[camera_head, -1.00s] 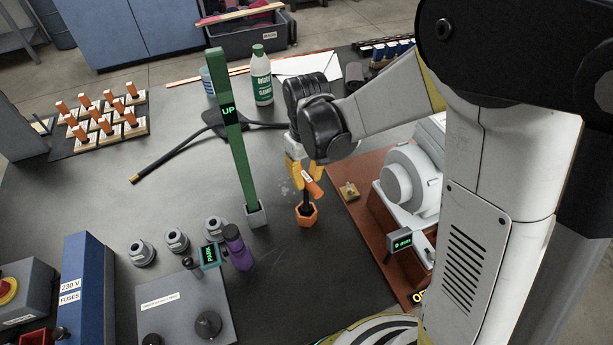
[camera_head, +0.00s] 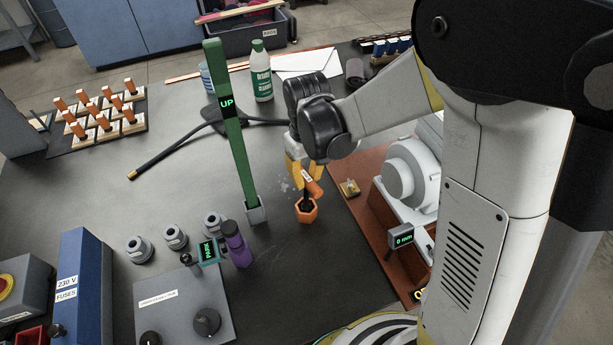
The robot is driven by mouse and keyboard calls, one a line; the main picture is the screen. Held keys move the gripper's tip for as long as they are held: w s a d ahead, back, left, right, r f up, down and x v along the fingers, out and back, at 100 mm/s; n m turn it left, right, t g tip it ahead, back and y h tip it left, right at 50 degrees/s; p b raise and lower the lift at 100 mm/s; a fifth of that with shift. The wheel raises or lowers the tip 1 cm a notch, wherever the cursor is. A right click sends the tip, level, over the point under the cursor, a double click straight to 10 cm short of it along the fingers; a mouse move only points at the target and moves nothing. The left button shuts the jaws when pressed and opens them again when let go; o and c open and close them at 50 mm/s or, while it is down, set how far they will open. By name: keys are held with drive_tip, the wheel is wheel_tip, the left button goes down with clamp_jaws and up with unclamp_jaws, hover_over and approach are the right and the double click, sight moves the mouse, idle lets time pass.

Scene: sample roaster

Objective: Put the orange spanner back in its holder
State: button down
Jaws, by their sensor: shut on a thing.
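The orange spanner (camera_head: 313,187) has an orange handle with a pale label and a dark lower part. It stands tilted over an orange hexagonal holder (camera_head: 306,212) on the dark bench, right of the green UP post. My gripper (camera_head: 304,174) points down from above with its yellow fingers at the upper end of the spanner and is shut on it. The dark lower part meets the holder's opening; I cannot tell how deep it sits. The fingers and wrist partly hide the top of the spanner.
The green post (camera_head: 232,130) stands close on the left. A grey machine (camera_head: 410,175) on a brown base is to the right, with a small brass piece (camera_head: 349,188) near its edge. A purple bottle (camera_head: 238,244) stands at the front left. A black cable (camera_head: 180,152) lies behind.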

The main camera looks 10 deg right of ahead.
drive_tip(key=shift+f, duration=1.05)
drive_tip(key=c, duration=1.2)
unclamp_jaws()
drive_tip(key=shift+c, duration=0.2)
wheel_tip(320, 180, up, 12)
drive_tip(key=shift+f, duration=0.1)
drive_tip(key=s+d+r+m+t, duration=0.2)
drive_tip(key=s+d+t, duration=0.1)
drive_tip(key=s+d, duration=0.2)
drive_tip(key=s+d+r+m+t, duration=0.2)
drive_tip(key=s+d+r+t, duration=0.1)
drive_tip(key=s, duration=0.4)
drive_tip(key=shift+s+d+r+m+t, duration=0.35)
drive_tip(key=shift+d+t, duration=0.25)
drive_tip(key=shift+d, duration=0.35)
